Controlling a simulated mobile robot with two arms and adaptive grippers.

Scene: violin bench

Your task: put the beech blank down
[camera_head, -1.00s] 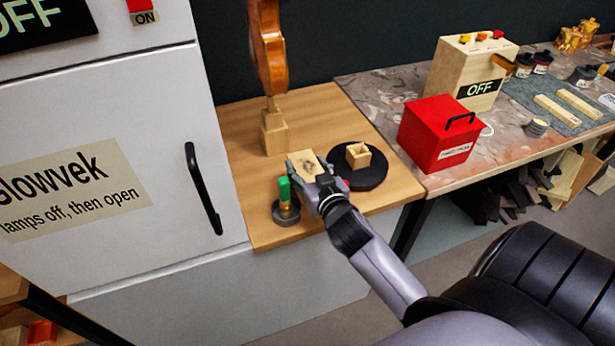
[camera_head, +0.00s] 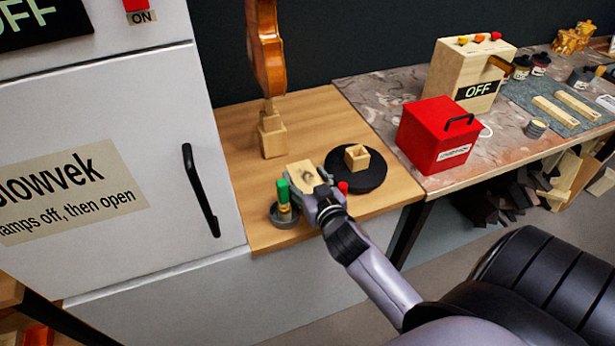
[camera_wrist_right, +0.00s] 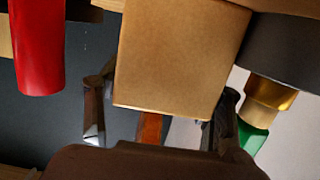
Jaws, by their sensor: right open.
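The beech blank (camera_head: 302,173) is a pale wooden block with a dark mark on top, at the front of the wooden bench top. It lies between the green-topped tool and the black disc. My right gripper (camera_head: 313,186) is at its near side. In the right wrist view the blank (camera_wrist_right: 180,60) fills the upper middle. The open fingers of my right gripper (camera_wrist_right: 160,118) show to its left and right, with gaps beside it. Whether the blank's underside rests fully on the bench is hidden. My left gripper is not in view.
A black disc (camera_head: 371,181) bears a small hollow wooden box (camera_head: 357,157). A green-topped tool (camera_head: 283,191) stands in a round grey base. A violin (camera_head: 267,50) stands behind on a wooden block (camera_head: 272,140). A red box (camera_head: 432,135) is to the right.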

